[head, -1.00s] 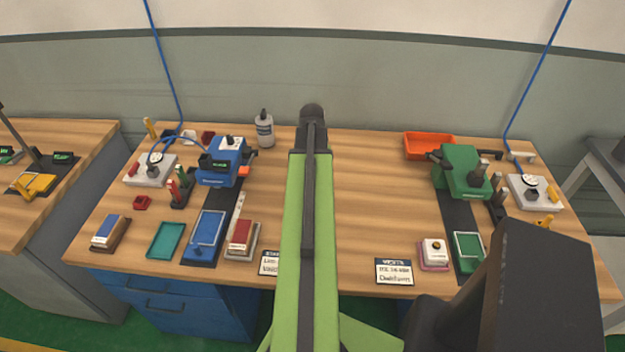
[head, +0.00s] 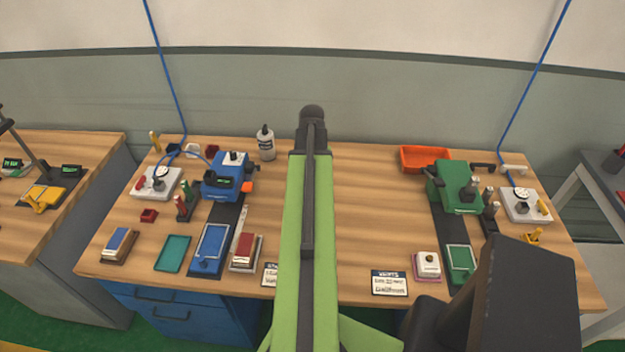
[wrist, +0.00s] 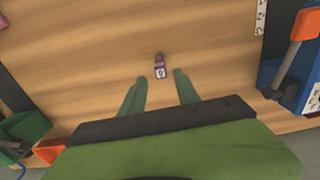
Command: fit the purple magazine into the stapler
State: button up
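A small purple piece (wrist: 160,72) with a white label and a dark end lies on the wood bench in the wrist view; it looks like the purple magazine. It is not visible in the head view, where my green arm covers the middle of the bench. My gripper (wrist: 159,76) has its two green fingers spread, with the purple piece between and slightly beyond the tips, not visibly touched. A blue machine (head: 223,180) stands left in the head view and at the right edge of the wrist view (wrist: 304,82). A green machine (head: 455,188) stands right. I cannot tell which is the stapler.
A white bottle (head: 266,145) stands beside the blue machine. An orange tray (head: 425,160) sits behind the green one. Pads, blocks, trays and two cards line the front. Blue hoses hang at both sides. The middle of the bench (head: 365,210) is clear.

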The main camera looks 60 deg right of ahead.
notch_tip(320, 180, up, 6)
jog(key=p, duration=0.3)
jog(key=shift+f+p, duration=0.2)
jog(key=shift+p, duration=0.2)
jog(key=w+a+n, duration=0.7)
jog(key=w+a, duration=1.6)
jog(key=a, duration=0.3)
jog(key=w+a+n, duration=0.2)
jog(key=a+n, duration=0.1)
jog(key=a, duration=1.1)
jog(key=w+a+n, duration=0.2)
jog(key=a+n, duration=0.1)
jog(key=a, duration=1.1)
jog(key=shift+n, duration=0.4)
jog(key=shift+o, duration=0.4)
jog(key=shift+w, duration=0.1)
